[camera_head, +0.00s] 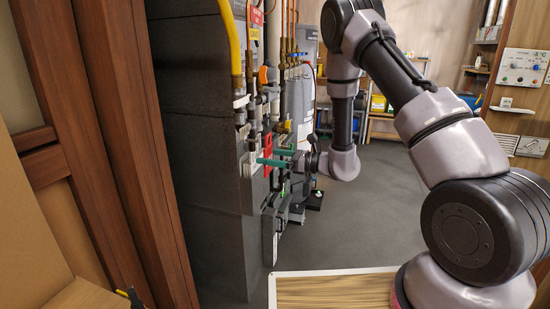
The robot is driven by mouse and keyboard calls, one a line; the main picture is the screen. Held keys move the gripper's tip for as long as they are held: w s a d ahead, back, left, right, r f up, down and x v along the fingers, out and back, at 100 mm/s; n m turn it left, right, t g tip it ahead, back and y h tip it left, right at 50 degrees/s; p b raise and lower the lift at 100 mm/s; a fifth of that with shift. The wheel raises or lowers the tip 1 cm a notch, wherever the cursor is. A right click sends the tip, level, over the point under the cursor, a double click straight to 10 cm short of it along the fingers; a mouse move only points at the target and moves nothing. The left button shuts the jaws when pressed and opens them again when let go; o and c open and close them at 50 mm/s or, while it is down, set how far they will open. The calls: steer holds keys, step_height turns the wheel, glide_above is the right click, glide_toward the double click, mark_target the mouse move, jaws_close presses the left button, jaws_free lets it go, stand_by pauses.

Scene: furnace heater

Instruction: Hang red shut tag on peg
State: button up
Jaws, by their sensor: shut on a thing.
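My gripper (268,158) reaches left from the wrist to the front of the dark grey furnace, with two teal fingers close together. A red tag (268,143) shows at the fingertips, a flat upright patch held against or just in front of the furnace face. The peg cannot be made out; pipes, fittings and my gripper crowd that spot.
The furnace side (200,150) stands left of my gripper, behind a brown wooden post (125,130). A yellow pipe (233,45) and brass valves run above. A wooden board (330,290) lies in front. Grey floor (385,200) is free to the right.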

steer(key=shift+w+a+f, duration=0.25)
steer(key=shift+w+a, duration=0.05)
steer(key=shift+a, duration=0.6)
steer(key=shift+w+a+f, duration=0.2)
steer(key=shift+w+a, duration=0.15)
steer(key=shift+a, duration=0.55)
steer(key=shift+w+a+f, duration=0.25)
steer(key=shift+w+a, duration=0.05)
steer(key=shift+a, duration=0.6)
steer(key=o, duration=1.1)
